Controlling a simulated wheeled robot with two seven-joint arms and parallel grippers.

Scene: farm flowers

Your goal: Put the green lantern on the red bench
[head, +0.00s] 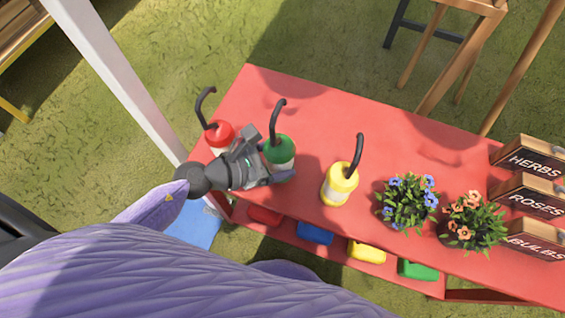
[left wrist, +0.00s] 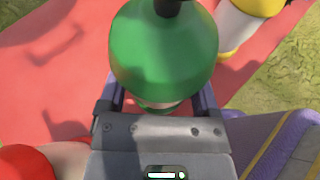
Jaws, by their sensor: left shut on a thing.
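The green lantern (head: 280,149) has a dark curved handle and a pale lower body. It stands upright over the red bench (head: 330,115), between a red lantern and a yellow one. I cannot tell whether its base touches the bench top. My left gripper (head: 277,167) comes in from the left and is shut on the green lantern. In the left wrist view the green lantern (left wrist: 163,48) sits between the two fingers (left wrist: 160,100), and its green top hides much of its body. My right gripper is not in view.
The red lantern (head: 219,134) stands close behind my left gripper. The yellow lantern (head: 340,184) is to the right, then flowerpots with blue (head: 408,202) and orange (head: 474,221) flowers. Boxes (head: 530,197) line the right end. The bench's far middle is clear. A white post (head: 115,80) rises at left.

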